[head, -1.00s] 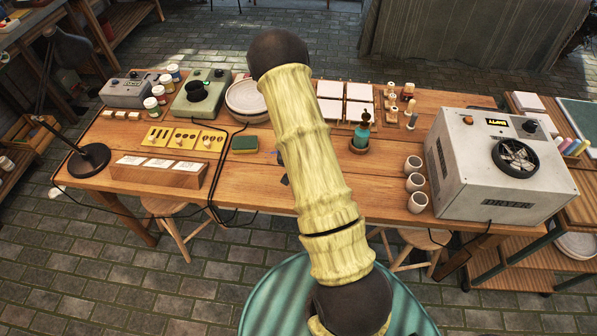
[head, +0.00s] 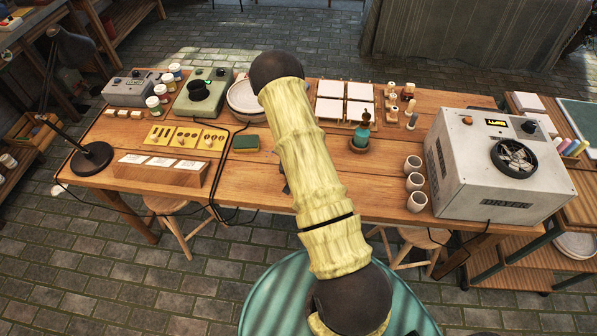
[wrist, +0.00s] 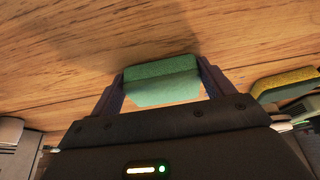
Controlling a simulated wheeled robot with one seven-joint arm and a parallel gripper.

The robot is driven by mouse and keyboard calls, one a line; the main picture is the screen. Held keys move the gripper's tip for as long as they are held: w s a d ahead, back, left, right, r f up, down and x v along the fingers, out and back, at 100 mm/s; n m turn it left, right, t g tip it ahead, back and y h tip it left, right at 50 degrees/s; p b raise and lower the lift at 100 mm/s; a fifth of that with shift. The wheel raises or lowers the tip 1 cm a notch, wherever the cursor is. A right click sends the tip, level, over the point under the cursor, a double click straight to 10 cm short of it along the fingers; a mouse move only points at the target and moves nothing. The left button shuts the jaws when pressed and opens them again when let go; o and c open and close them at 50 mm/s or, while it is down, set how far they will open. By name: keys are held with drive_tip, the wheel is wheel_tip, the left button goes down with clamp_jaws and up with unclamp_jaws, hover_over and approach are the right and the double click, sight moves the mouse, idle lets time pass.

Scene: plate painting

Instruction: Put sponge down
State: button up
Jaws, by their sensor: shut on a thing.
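My gripper (wrist: 162,78) is shut on a green sponge (wrist: 160,88), seen in the wrist view between its two dark fingers. The sponge is close to the wooden table top (wrist: 60,50), and a soft shadow lies on the wood beside it. I cannot tell whether it touches the wood. In the head view my arm hides the held sponge and nearly all of the gripper.
A second sponge, green and yellow, lies on the table (head: 225,180) in the head view (head: 246,143) and at the right of the wrist view (wrist: 287,84). Bare wood lies between.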

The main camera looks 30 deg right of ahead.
drive_tip(key=shift+f, duration=0.1)
drive_tip(key=o, duration=0.9)
drive_tip(key=shift+r, duration=0.4)
drive_tip(key=b+v, duration=0.1)
drive_tip(key=v, duration=1)
drive_tip(key=shift+s+r+b, duration=0.2)
drive_tip(key=shift+b, duration=0.1)
drive_tip(key=shift+a, duration=0.2)
